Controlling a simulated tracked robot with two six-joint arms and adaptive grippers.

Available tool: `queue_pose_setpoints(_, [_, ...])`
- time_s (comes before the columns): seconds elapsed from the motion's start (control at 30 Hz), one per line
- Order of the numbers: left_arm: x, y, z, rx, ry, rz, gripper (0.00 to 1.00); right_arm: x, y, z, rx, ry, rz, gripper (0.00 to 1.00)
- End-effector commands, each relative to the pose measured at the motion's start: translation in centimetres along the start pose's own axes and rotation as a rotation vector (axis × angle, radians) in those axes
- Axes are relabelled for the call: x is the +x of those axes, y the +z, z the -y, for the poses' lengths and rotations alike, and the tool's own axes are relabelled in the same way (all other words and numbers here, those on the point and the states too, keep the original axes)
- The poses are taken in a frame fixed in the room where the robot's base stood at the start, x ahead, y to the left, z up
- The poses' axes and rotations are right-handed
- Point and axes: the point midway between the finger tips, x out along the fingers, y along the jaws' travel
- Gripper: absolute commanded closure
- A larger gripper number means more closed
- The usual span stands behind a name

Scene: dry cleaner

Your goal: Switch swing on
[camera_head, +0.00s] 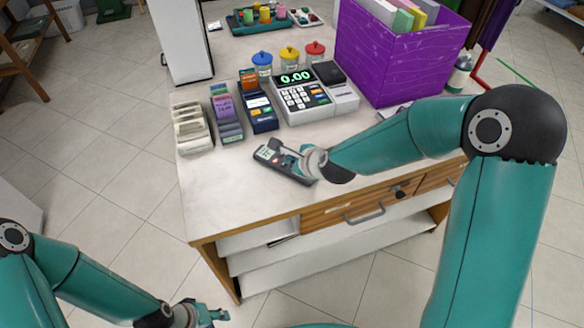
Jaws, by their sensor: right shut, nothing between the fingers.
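No thing labelled as a swing can be made out. My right gripper (284,157) is shut and empty, with its fingertips over a dark handheld device (267,154) that lies on the counter near its front. The device looks like a card terminal with a small screen at its left end. The gripper and wrist hide part of it, and I cannot tell whether the fingertips touch it. My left gripper (207,316) is low at the bottom edge, in front of the counter and away from everything on it. Its jaw opening is unclear.
The white counter (215,188) holds a cash register (302,98), card racks (191,128), lidded jars (289,57), a thread tray (263,24) and a purple box (403,55). A drawer (352,207) is below its front. Tiled floor (90,150) lies open at left.

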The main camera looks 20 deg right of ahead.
Motion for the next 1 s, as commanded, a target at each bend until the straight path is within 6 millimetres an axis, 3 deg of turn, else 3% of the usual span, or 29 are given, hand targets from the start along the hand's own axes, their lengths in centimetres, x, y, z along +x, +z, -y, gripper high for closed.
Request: queue_pose_setpoints(1.0, [1.2,0.0,0.4,0.000,0.000,0.000,0.60,0.6,-0.3,-0.5,-0.001,0.001,0.001,1.00])
